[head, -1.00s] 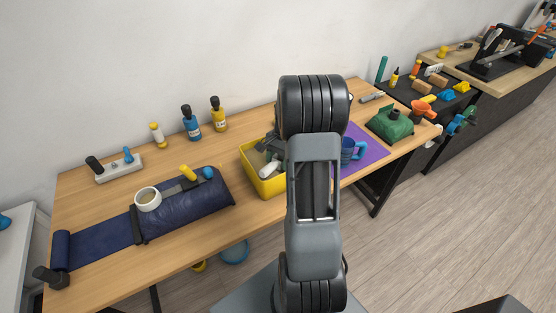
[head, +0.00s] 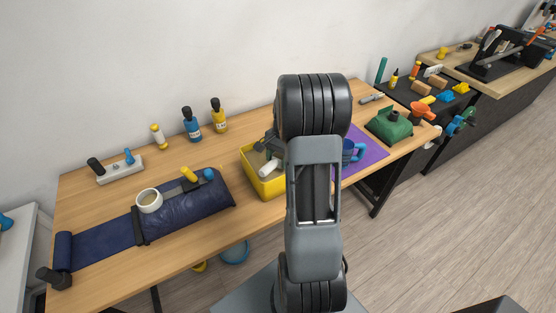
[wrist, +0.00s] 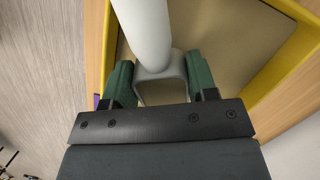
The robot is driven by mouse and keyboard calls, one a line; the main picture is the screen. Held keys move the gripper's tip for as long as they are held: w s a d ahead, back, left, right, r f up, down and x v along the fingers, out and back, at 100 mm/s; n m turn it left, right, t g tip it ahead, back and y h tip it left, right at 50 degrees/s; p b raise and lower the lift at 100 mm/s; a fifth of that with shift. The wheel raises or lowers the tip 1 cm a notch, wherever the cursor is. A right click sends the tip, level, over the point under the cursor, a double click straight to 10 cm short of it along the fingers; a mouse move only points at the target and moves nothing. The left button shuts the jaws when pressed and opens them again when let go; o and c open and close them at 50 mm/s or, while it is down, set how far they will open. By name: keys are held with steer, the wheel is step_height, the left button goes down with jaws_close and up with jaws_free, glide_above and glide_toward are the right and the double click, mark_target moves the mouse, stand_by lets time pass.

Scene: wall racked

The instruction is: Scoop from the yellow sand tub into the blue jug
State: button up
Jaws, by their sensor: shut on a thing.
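The yellow sand tub (head: 269,188) stands on the wooden table, left of my arm, its right part hidden. In the wrist view, its yellow wall (wrist: 287,82) borders flat tan sand (wrist: 232,38). My gripper (wrist: 160,82) is over the tub, its green fingers shut on the grey bracket of a scoop (wrist: 148,30) with a thick pale handle. The scoop also shows pale at the tub in the head view (head: 270,168). Its bowl is hidden, so I cannot tell whether it holds sand. The blue jug (head: 349,153) stands on a purple mat, partly behind my arm.
The purple mat (head: 372,155) lies right of the tub, with a green container (head: 389,126) beyond it. A blue bottle (head: 191,125) and a yellow bottle (head: 219,116) stand behind. A cream cup (head: 149,201) sits on the dark blue roll at left.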

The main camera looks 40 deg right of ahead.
steer(key=shift+r+t+h+p, duration=0.15)
steer(key=shift+r+h+p, duration=0.45)
steer(key=shift+r, duration=1.15)
steer(key=shift+r+t+h+p, duration=0.25)
steer(key=shift+r+p, duration=0.7)
steer(key=shift+r, duration=0.8)
steer(key=shift+r+t+h+p, duration=0.1)
steer(key=shift+r+h+p, duration=0.5)
steer(key=shift+r, duration=1.15)
steer(key=o, duration=0.4)
steer(key=c, duration=0.4)
